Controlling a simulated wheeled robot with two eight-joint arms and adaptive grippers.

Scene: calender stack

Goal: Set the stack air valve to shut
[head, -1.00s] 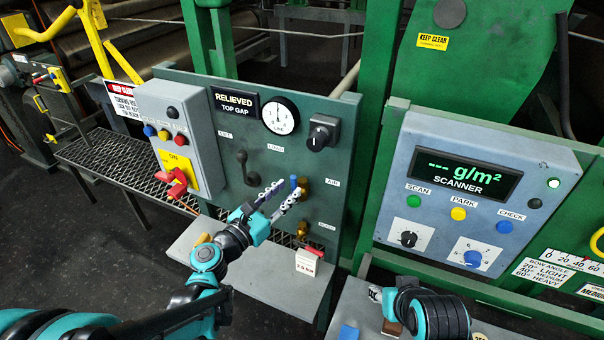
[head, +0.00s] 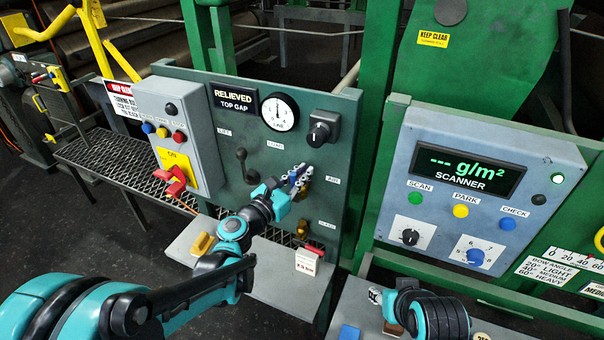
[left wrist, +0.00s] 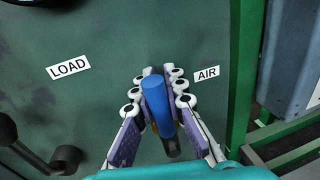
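The stack air valve, with a blue handle (left wrist: 157,103), is on the dark green panel beside the AIR label (left wrist: 207,73). In the head view its brass body (head: 306,173) shows by the AIR label, with the handle mostly hidden by my gripper. My left gripper (left wrist: 158,80) is at the valve, its purple and white fingers on either side of the blue handle. Whether the pads press on the handle cannot be told.
A black knob (head: 322,128) and a gauge (head: 280,112) are above the valve. A dark lever (head: 243,165) is to its left and a lower brass fitting (head: 303,228) below. The grey control box (head: 180,130) and scanner panel (head: 400,170) flank the panel.

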